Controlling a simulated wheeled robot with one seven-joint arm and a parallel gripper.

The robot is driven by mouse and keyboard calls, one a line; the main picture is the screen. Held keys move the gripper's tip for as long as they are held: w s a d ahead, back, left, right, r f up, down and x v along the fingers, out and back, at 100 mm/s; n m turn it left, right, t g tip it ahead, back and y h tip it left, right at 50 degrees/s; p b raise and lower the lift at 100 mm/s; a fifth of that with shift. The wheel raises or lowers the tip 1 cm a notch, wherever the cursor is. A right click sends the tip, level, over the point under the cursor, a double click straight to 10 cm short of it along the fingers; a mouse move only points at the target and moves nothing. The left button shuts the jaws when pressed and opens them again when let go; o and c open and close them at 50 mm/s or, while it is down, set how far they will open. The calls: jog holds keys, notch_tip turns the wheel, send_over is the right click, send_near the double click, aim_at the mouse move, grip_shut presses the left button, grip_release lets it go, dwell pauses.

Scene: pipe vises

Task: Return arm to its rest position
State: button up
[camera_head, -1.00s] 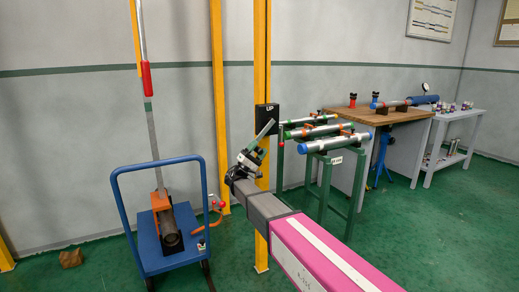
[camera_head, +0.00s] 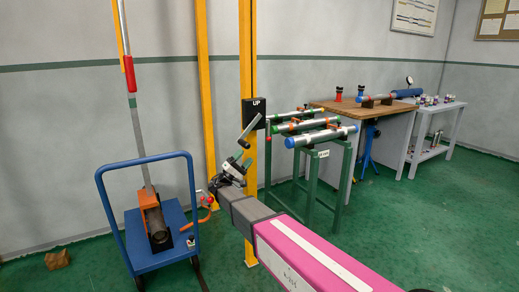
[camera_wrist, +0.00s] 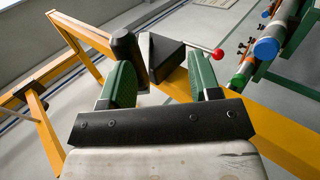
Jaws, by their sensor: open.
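My gripper (camera_head: 233,167) is at the end of my pink and grey arm in the head view, low in front of a yellow post. The wrist view shows the gripper (camera_wrist: 162,80) open, with a green-padded finger on each side and nothing held between them. A black control box (camera_head: 254,111) marked UP is on the post. A grey lever (camera_head: 248,130) stands close above the gripper in the head view; whether they touch cannot be told. A red-knobbed lever (camera_wrist: 217,54) shows beyond the right finger in the wrist view.
A blue cart (camera_head: 160,248) with an orange pipe vise (camera_head: 150,204) stands left of the arm. A green pipe stand (camera_head: 312,186) with several pipes is close on the right. A wooden-topped bench (camera_head: 355,110) and grey shelf table (camera_head: 431,133) stand farther right. Green floor is open at the right.

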jog(key=s+d+f+m+g+y, duration=0.1)
jog(key=s+d+f+g+y, duration=0.15)
jog(key=d+f, duration=0.5)
jog(key=s+d+f+g+y, duration=0.2)
jog(key=d+f+g+y, duration=0.15)
jog(key=d, duration=0.75)
jog(key=s+d+f+m+g+y, duration=0.15)
jog(key=d+f+g, duration=0.35)
jog(key=d, duration=0.5)
jog(key=s+d+f+m+g+y, duration=0.1)
jog(key=s+d+f+m+y, duration=0.1)
jog(key=s+f+y, duration=0.4)
jog(key=s+d+f+m+g+y, duration=0.2)
jog(key=s+f+y, duration=0.4)
jog(key=s, duration=0.6)
jog(key=y, duration=0.2)
jog(key=shift+d+f+y, duration=0.3)
jog(key=shift+d+y, duration=0.05)
jog(key=shift+d, duration=0.05)
jog(key=shift+m, duration=0.25)
jog(key=shift+c, duration=0.3)
